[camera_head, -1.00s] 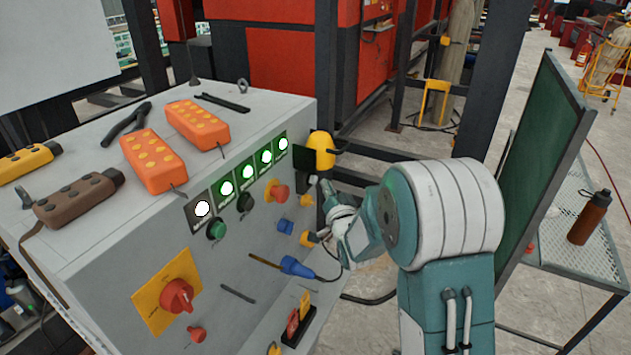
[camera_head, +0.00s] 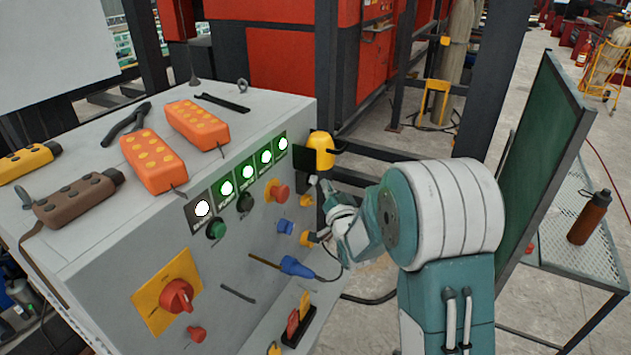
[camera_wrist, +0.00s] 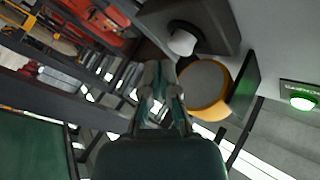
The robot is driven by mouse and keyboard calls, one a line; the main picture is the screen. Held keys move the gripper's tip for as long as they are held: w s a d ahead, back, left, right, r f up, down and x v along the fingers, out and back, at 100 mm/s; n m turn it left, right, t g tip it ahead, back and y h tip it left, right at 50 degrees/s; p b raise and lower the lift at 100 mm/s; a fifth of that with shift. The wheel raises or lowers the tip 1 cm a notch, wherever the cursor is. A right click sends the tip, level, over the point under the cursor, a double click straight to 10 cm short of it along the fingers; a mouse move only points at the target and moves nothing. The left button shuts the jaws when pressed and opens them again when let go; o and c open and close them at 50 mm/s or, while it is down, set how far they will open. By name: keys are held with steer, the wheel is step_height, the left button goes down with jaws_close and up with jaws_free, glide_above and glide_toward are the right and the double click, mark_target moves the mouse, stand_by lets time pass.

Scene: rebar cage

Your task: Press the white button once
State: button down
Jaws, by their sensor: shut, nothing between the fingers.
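On the grey control box, a round white lit button (camera_head: 202,208) sits on a dark plate at the left end of a row of lit buttons. In the wrist view, a short white knob (camera_wrist: 183,42) stands out of a dark square housing (camera_wrist: 212,22); I cannot tell whether this is the white button. My gripper (camera_head: 323,185) is at the right end of the box, well to the right of the lit white button. In the wrist view my gripper (camera_wrist: 161,68) is shut and empty, its tips just below and left of the white knob, apparently apart from it.
The grey box (camera_head: 100,230) carries orange pendants (camera_head: 198,124) on top and a red emergency knob (camera_head: 277,190) on its front. A yellow round fixture (camera_head: 320,150) is just above my gripper. A green board (camera_head: 545,150) stands at the right.

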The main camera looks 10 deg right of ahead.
steer(key=shift+a, duration=0.1)
steer(key=shift+w+a+r, duration=0.1)
steer(key=shift+w+a, duration=0.1)
steer(key=shift+a, duration=0.05)
steer(key=shift+w+a, duration=0.5)
steer(key=shift+a, duration=0.15)
stand_by(1.2)
steer(key=shift+d, duration=0.1)
steer(key=shift+s+d, duration=0.75)
steer(key=shift+d, duration=0.15)
steer(key=s+d, duration=0.1)
steer(key=d, duration=0.1)
steer(key=s+d, duration=0.2)
stand_by(0.6)
stand_by(0.4)
